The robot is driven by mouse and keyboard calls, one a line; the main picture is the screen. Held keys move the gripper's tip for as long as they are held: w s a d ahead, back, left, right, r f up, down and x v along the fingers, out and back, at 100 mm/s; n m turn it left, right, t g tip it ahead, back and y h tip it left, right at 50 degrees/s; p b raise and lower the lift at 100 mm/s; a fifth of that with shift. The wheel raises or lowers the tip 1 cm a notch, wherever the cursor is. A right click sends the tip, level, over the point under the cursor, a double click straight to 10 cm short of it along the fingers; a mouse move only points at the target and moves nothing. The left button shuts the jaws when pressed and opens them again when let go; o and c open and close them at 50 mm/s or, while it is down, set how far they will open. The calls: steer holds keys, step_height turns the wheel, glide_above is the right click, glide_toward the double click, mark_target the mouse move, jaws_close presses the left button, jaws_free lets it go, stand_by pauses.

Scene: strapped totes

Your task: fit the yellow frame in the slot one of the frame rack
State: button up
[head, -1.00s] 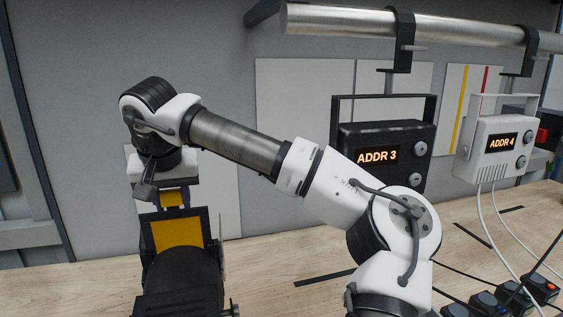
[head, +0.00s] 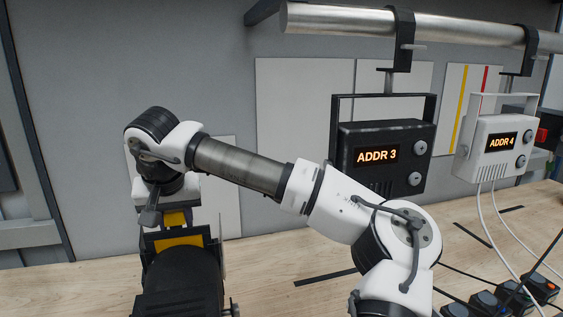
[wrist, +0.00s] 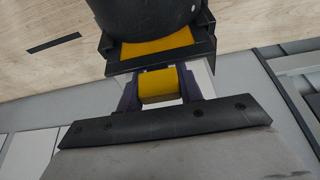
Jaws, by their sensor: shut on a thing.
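The yellow frame (head: 180,241) has a yellow panel in a black border and a yellow tab on top. My gripper (wrist: 160,88) is shut on that tab, pointing down. The yellow panel also shows in the wrist view (wrist: 157,46), beyond the tab. The lower part of the frame is hidden behind a dark rounded body (head: 178,285), which seems to be the frame rack. The frame looks roughly upright. I cannot tell which slot it is in or how deep it sits.
A black box reading ADDR 3 (head: 385,158) and a white box reading ADDR 4 (head: 495,146) hang from a metal rail (head: 430,27) at right. Dark connectors with cables (head: 500,300) lie at lower right. The wooden bench (head: 290,255) is clear beside the rack.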

mark_target(177, 232)
step_height(177, 232, down, 6)
steer(key=b, duration=0.4)
steer(key=shift+r, duration=0.25)
steer(key=shift+v, duration=0.8)
steer(key=shift+c, duration=0.4)
steer(key=shift+w+a+p, duration=0.1)
steer(key=shift+w+p, duration=0.15)
steer(key=shift+p, duration=0.35)
step_height(177, 232, up, 14)
steer(key=p, duration=0.3)
steer(key=shift+r, duration=0.15)
step_height(177, 232, down, 3)
steer(key=shift+w+f, duration=0.15)
steer(key=shift+f, duration=0.45)
